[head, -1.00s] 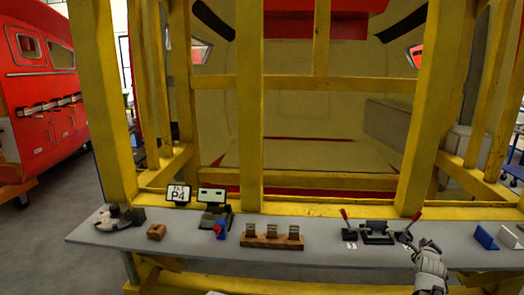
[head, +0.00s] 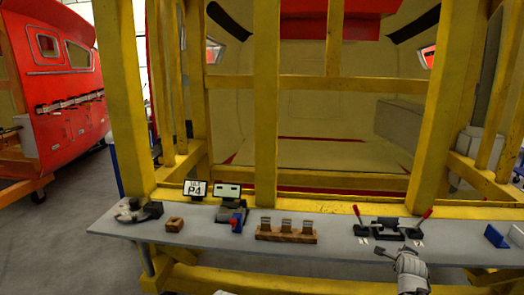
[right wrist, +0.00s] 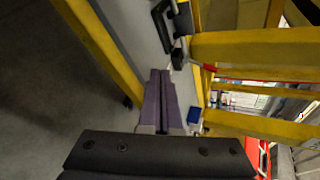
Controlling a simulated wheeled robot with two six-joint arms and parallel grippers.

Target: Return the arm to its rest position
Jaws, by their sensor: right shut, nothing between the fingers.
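My right gripper (head: 384,252) is in the lower right of the head view, at the front edge of the grey bench (head: 330,255). It is shut and empty. In the right wrist view its two fingers (right wrist: 158,100) lie together with nothing between them. The black toggle clamps with red handles (head: 390,230) stand on the bench just beyond the gripper, apart from it. One red handle also shows in the right wrist view (right wrist: 203,68). My left gripper is not in view.
A yellow frame (head: 265,120) rises behind the bench. On the bench are a wooden block with several slots (head: 286,233), a small wooden block (head: 174,224), a P4 sign (head: 195,189), a blue-and-red item (head: 237,222) and blue bins (head: 495,236). Grey floor is open at left.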

